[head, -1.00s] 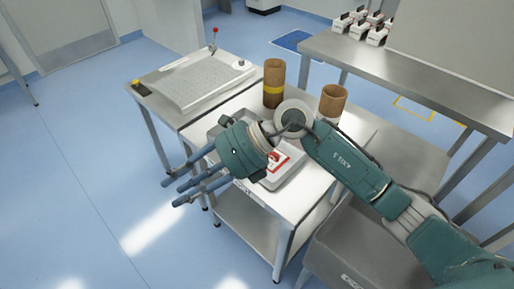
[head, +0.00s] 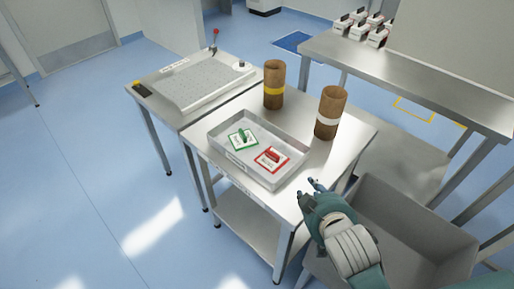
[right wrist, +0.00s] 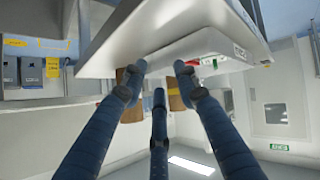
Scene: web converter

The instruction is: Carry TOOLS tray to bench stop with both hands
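The grey TOOLS tray (head: 252,174) lies flat on the small steel table (head: 345,140) in the head view. It holds a green-framed piece (head: 243,138) and a red-framed piece (head: 271,159). My right gripper (head: 316,187) is at the table's right front edge, to the right of the tray and apart from it. In the right wrist view its three fingers (right wrist: 160,76) are spread with nothing between them. A pale grey surface with a rim (right wrist: 190,45) is beyond the fingertips. My left gripper is out of view. I cannot tell which thing is the bench stop.
Two brown cylinders, one yellow-banded (head: 274,84) and one white-banded (head: 330,113), stand behind the tray. A perforated plate (head: 200,82) lies on the adjoining left table. A grey bin (head: 415,225) stands at the lower right. A long bench (head: 420,80) is behind. The left floor is clear.

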